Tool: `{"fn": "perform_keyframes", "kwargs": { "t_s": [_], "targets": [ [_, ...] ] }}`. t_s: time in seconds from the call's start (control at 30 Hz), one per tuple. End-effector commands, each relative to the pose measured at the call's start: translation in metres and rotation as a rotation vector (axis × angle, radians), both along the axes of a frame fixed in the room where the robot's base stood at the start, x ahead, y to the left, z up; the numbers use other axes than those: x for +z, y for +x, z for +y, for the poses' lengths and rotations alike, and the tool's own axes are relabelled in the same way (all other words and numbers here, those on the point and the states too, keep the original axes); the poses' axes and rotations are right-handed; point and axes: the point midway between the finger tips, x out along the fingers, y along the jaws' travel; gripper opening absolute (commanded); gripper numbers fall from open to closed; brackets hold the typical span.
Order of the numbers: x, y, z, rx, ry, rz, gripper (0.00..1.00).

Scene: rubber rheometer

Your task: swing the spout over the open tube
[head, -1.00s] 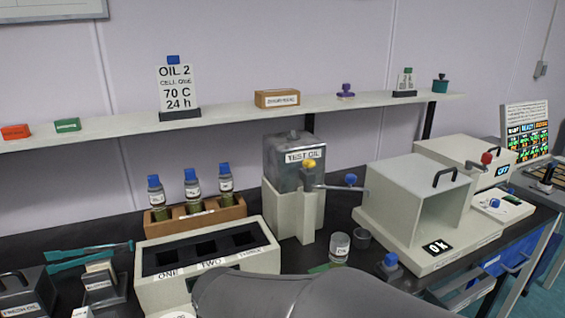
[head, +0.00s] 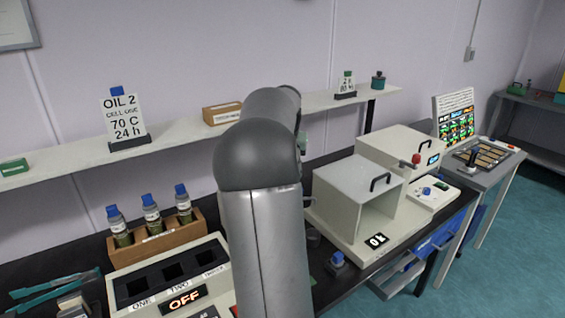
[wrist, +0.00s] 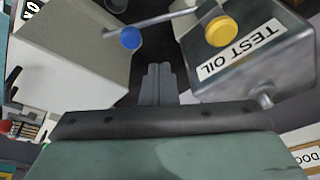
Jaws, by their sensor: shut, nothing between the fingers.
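In the wrist view my gripper (wrist: 159,80) is shut and empty, its fingers together. The spout (wrist: 168,17) is a thin grey rod running between a yellow knob (wrist: 221,31) and a blue knob (wrist: 130,38). The fingertips appear just below and between the two knobs, apart from both; the depth gap is unclear. In the head view my arm hides the tank, the spout and my gripper. I cannot make out the open tube in the current views.
Several blue-capped bottles (head: 151,214) stand in a wooden rack (head: 160,248) left of my arm. A three-well block with an OFF display (head: 186,299) sits in front. A white open-fronted box (head: 352,205) stands right of my arm. A shelf (head: 75,165) runs behind.

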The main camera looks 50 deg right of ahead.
Motion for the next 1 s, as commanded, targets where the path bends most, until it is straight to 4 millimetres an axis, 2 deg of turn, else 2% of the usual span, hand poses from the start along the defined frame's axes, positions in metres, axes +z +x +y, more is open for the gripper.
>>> {"fn": "perform_keyframes", "kwargs": {
  "t_s": [0.03, 0.1, 0.17, 0.57, 0.77, 1.0],
  "targets": [
    [0.012, -0.004, -0.023, -0.034, -0.021, 0.002, 0.0],
    [0.018, -0.008, -0.042, -0.061, -0.04, 0.001, 0.0],
    [0.021, -0.01, -0.051, -0.073, -0.05, 0.001, 0.0],
    [0.018, -0.01, -0.054, -0.077, -0.054, -0.001, 0.0],
    [-0.004, -0.007, -0.061, -0.077, -0.052, 0.002, 0.0],
    [-0.053, 0.002, -0.075, -0.076, -0.05, 0.003, 0.0]
  ]
}}
